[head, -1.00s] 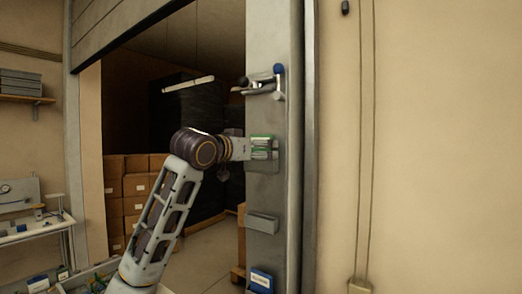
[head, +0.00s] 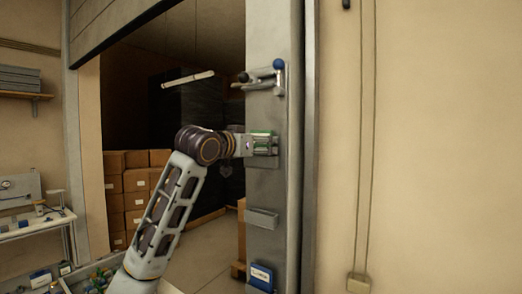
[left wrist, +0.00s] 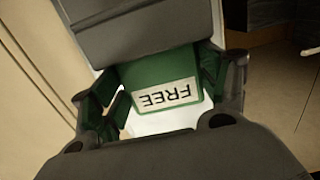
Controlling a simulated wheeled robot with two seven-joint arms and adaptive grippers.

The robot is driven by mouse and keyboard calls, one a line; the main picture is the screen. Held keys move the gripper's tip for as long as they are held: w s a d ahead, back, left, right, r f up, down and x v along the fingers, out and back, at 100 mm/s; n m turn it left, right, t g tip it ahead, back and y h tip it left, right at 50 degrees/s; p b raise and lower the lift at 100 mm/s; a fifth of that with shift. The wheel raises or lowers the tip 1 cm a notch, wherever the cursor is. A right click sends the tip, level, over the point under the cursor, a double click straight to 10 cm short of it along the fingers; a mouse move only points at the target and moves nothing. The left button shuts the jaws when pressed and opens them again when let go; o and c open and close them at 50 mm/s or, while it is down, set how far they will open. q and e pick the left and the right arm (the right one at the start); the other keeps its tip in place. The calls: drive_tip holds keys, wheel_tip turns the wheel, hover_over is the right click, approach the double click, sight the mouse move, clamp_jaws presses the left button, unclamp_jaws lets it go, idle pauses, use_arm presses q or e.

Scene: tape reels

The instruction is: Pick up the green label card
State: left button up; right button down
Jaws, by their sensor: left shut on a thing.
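The green label card (left wrist: 160,72) fills the middle of the left wrist view, with a white panel reading "FREE" upside down. My left gripper (left wrist: 160,98) has a green-lined finger on each side of the card and is shut on it. In the head view the left gripper (head: 258,144) is at a holder on the grey door post, and a bit of green card (head: 262,133) shows there. Whether the card is clear of the holder cannot be told. My right gripper is not in view.
A lower grey holder (head: 262,219) and a blue-and-white box (head: 261,277) are on the post. A hook with blue and black knobs (head: 264,78) is above. Cartons (head: 130,186) stand beyond the doorway; a bench (head: 32,225) is at left.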

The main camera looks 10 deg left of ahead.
sight(264, 122)
use_arm(q)
drive_tip(key=shift+c, duration=0.5)
drive_tip(key=shift+r, duration=0.1)
drive_tip(key=shift+r+b, duration=0.65)
drive_tip(key=shift+r, duration=2.65)
drive_tip(key=shift+s+a+r, duration=0.1)
drive_tip(key=shift+s+r, duration=0.05)
drive_tip(key=b+v, duration=0.5)
drive_tip(key=v, duration=1.2)
drive_tip(key=shift+s+f, duration=0.4)
drive_tip(key=shift+f, duration=0.05)
drive_tip(key=shift+w+a, duration=0.1)
drive_tip(key=shift+a, duration=0.05)
